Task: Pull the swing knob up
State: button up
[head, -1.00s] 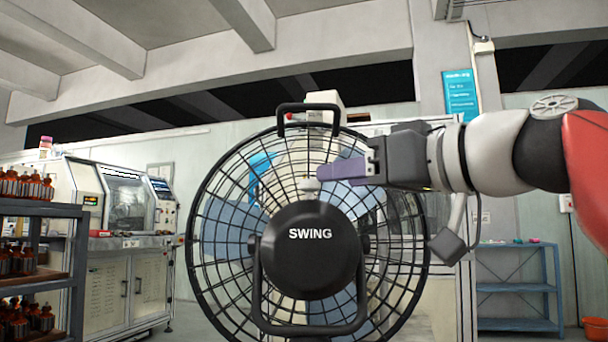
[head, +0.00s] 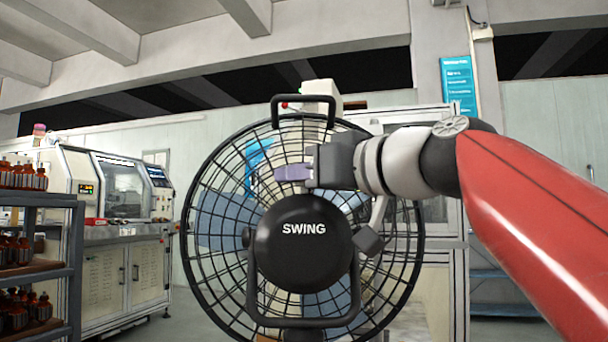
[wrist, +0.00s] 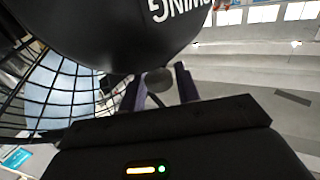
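The black fan (head: 304,245) stands upright in front of me, with its round motor housing marked SWING at the centre. My gripper (head: 293,173) is just above the top of the housing, reaching in from the right, and its purple fingers hide the swing knob in the head view. In the wrist view, the grey round swing knob (wrist: 158,80) sits between the two fingers of my gripper (wrist: 161,88). The fingers are apart on either side of it, with narrow gaps showing, so they look open around the knob rather than closed on it.
The fan's wire guard (head: 225,180) and its top handle (head: 305,98) are close to my gripper. A shelf with brown bottles (head: 40,215) and a machine (head: 125,200) stand at the left. A blue shelf (head: 505,290) is at the right, partly behind my arm.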

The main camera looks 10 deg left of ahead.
grip_shut()
jog(key=shift+r, duration=0.45)
jog(key=shift+o, duration=1.9)
grip_release()
jog(key=b+v, duration=0.1)
jog(key=v, duration=0.7)
jog(key=shift+w, duration=0.1)
jog(key=shift+c, duration=0.5)
